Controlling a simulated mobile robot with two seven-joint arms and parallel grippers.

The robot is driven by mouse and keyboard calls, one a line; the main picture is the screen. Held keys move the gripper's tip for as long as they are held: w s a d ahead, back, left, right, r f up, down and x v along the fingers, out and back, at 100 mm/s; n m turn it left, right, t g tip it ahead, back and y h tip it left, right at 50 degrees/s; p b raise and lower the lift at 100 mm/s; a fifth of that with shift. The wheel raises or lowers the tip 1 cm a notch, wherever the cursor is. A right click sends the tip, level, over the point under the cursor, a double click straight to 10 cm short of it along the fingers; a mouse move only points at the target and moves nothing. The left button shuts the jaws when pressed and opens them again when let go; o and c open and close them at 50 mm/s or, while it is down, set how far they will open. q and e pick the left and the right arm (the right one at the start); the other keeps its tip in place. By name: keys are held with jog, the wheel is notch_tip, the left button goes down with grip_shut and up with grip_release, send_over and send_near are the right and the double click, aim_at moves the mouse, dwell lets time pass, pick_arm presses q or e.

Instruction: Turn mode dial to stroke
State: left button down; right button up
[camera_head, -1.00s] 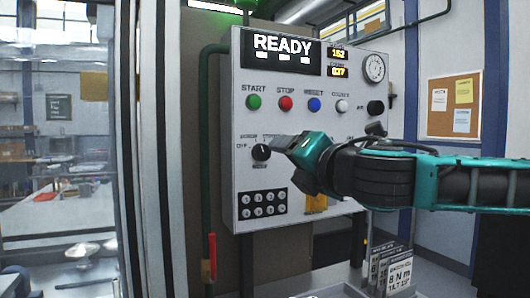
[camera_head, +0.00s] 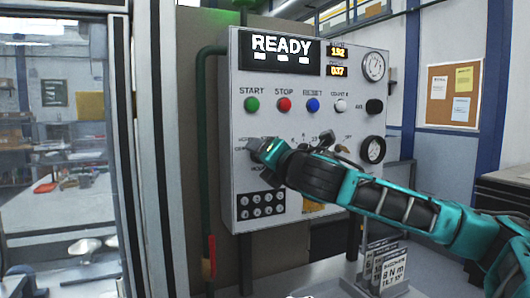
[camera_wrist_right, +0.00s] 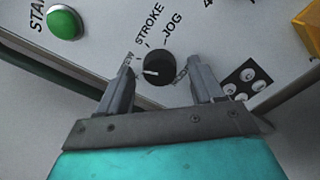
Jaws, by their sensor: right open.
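The mode dial (camera_wrist_right: 158,67) is a round black knob on the grey control panel (camera_head: 235,110). In the right wrist view its white pointer mark points left, toward a small label partly covered by a finger. The words STROKE (camera_wrist_right: 150,25) and JOG (camera_wrist_right: 172,25) are printed above the dial. My right gripper (camera_wrist_right: 160,64) is open, with one finger on each side of the dial. Contact with the knob cannot be told. In the head view my right gripper (camera_head: 259,148) covers the dial. My left gripper is not in view.
The panel carries a READY display (camera_head: 280,50), a green START button (camera_head: 251,104), a red STOP button (camera_head: 284,104) and a blue button (camera_head: 313,104). A green pipe (camera_head: 203,150) runs along the panel's left side.

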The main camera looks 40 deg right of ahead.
jog(key=shift+w, duration=0.2)
jog(key=shift+c, duration=0.4)
jog(key=c, duration=1)
jog(key=shift+m, duration=0.4)
jog(key=m, duration=0.4)
jog(key=shift+f+b, duration=0.1)
jog(key=shift+b, duration=0.25)
jog(key=shift+m, duration=2)
